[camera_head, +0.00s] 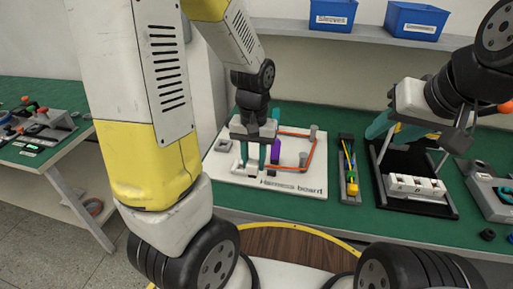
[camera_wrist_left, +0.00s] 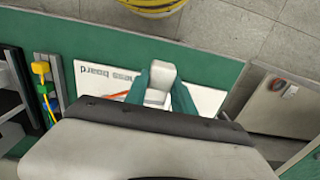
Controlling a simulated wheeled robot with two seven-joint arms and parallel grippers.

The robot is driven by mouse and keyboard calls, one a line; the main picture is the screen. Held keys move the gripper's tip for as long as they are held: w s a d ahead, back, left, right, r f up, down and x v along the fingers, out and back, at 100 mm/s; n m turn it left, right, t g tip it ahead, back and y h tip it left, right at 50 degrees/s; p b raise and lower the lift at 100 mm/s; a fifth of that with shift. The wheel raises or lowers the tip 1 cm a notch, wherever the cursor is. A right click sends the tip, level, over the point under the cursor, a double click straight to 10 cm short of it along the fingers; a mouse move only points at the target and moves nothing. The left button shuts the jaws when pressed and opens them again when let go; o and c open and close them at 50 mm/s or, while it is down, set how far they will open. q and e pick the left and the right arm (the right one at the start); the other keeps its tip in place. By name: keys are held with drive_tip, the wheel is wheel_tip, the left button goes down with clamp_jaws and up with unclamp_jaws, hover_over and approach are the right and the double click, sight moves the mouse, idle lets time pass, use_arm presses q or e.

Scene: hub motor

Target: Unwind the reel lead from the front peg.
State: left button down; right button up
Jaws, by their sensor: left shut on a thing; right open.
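The harness board (camera_head: 225,171) is a white panel on the green bench, and part of it shows in the left wrist view (camera_wrist_left: 95,82). The orange lead (camera_head: 311,152) runs in a bent loop past a grey back peg (camera_head: 314,131) and a grey front peg (camera_head: 303,158). A purple piece (camera_head: 276,149) stands beside my left gripper (camera_head: 258,158). The left gripper is low over the board, its teal fingers shut on a pale grey block (camera_wrist_left: 158,84); a bit of orange shows beside one finger. My right gripper (camera_head: 393,128) is open, apart from the board at the right.
A narrow dark tray (camera_head: 342,187) with yellow and blue parts lies right of the board. A black fixture (camera_head: 440,208) with a white block (camera_head: 415,185) stands under the right gripper. Blue bins (camera_head: 333,14) sit on the shelf. A side bench (camera_head: 20,170) holds other devices.

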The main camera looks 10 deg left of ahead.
use_arm(q)
drive_tip(key=w+d, duration=0.8)
drive_tip(key=shift+w+d, duration=0.2)
drive_tip(key=shift+w, duration=0.05)
drive_tip(key=d, duration=0.8)
drive_tip(key=shift+w, duration=0.25)
drive_tip(key=w+d, duration=0.4)
drive_tip(key=w, duration=0.1)
drive_tip(key=shift+d, duration=0.25)
idle(0.3)
